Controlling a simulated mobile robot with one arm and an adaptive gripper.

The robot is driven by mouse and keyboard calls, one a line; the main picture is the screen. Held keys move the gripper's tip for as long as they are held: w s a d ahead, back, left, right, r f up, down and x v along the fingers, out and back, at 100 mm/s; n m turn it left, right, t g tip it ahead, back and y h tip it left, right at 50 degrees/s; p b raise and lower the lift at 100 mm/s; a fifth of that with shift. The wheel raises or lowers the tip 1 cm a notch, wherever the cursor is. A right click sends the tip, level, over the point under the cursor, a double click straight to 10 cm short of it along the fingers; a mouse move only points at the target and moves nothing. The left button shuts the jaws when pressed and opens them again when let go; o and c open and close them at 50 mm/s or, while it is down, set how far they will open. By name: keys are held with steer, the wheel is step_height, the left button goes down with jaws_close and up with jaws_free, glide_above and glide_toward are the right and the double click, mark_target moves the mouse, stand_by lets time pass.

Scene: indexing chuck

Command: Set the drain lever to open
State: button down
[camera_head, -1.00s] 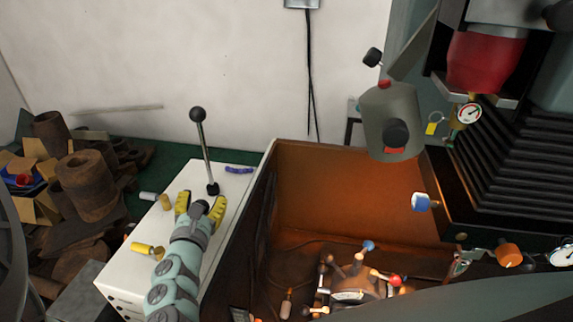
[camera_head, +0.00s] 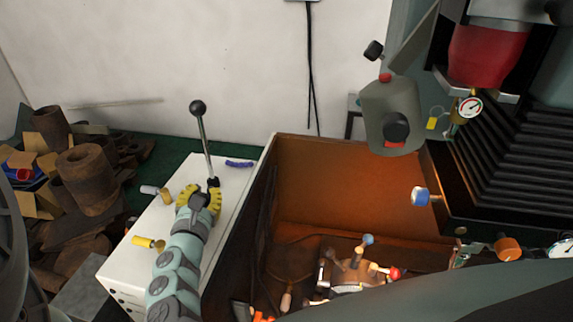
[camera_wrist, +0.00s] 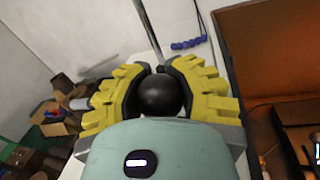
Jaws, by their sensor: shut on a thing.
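A lever with a thin metal rod (camera_head: 205,145) and a black knob (camera_head: 197,107) at its upper end stands over the white cabinet (camera_head: 150,240). My gripper (camera_head: 200,196) is at the rod's lower end, above the cabinet top. In the wrist view my gripper (camera_wrist: 160,85) has its yellow fingers shut on a black ball (camera_wrist: 160,96), one finger on each side. The rod (camera_wrist: 146,35) runs up behind this ball. I see no label that tells the drain lever or its open position.
An orange-brown open tray (camera_head: 350,185) with several coloured-knob handles is at right. Rusty pipes and boxes (camera_head: 88,180) are piled at left.

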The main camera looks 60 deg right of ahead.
steer(key=shift+r+p, duration=2.2)
steer(key=shift+r, duration=0.65)
steer(key=c, duration=0.5)
jaws_free()
steer(key=shift+f, duration=0.2)
steer(key=shift+c, duration=0.2)
steer(key=v, duration=0.7)
steer(key=shift+s+a, duration=0.15)
steer(key=shift+a, duration=0.1)
steer(key=shift+a, duration=0.1)
